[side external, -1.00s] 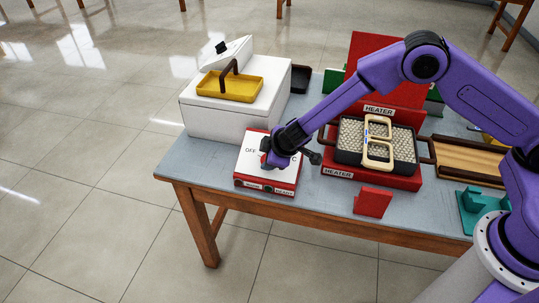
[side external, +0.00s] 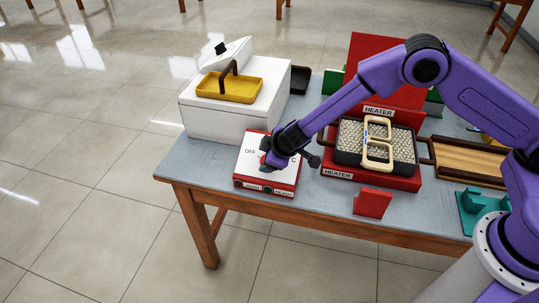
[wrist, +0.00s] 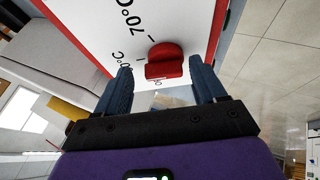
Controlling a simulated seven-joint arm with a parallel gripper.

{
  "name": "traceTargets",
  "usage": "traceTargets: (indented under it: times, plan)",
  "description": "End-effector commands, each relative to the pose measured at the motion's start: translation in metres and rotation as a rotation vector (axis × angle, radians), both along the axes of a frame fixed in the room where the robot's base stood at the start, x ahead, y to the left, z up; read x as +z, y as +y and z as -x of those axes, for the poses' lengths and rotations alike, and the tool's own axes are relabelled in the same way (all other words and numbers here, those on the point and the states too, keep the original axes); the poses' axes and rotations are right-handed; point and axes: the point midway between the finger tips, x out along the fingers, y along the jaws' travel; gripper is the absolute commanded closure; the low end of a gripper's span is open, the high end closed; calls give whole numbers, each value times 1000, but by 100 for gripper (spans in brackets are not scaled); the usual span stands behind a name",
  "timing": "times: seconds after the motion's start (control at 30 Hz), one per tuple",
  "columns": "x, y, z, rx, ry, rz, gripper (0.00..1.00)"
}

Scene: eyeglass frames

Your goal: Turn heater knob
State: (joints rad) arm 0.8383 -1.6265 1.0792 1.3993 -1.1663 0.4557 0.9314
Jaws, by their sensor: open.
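The heater control box (side external: 250,172) has a white top with dial markings and red sides, and sits at the table's front left. Its red knob (wrist: 166,60) shows in the wrist view, beside the "70°C" marking. In the side view, my gripper hides the knob. My gripper (side external: 268,158) is over the box top, and its two fingers also show in the wrist view (wrist: 163,72). They are open, one on each side of the knob, with visible gaps. I cannot tell whether the fingertips reach down past the knob's top. The red heater (side external: 340,172) stands right of the box.
A dark pan of pale beads (side external: 350,140) with cream eyeglass frames (side external: 378,155) sits on the heater. A white container (side external: 235,120) with a yellow tray (side external: 228,88) stands behind the box. A red stand (side external: 373,202) is near the front edge.

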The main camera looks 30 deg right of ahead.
Motion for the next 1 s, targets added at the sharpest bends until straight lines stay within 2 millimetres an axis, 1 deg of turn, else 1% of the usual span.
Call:
traceTargets:
  times: [0.13, 0.27, 0.9, 1.0]
  plan:
    - [2, 1, 3, 3, 2, 0, 30]
    - [12, 2, 10, 5, 2, -2, 30]
    - [106, 0, 75, 2, -2, -3, 30]
    - [119, 0, 85, 3, 0, -2, 30]
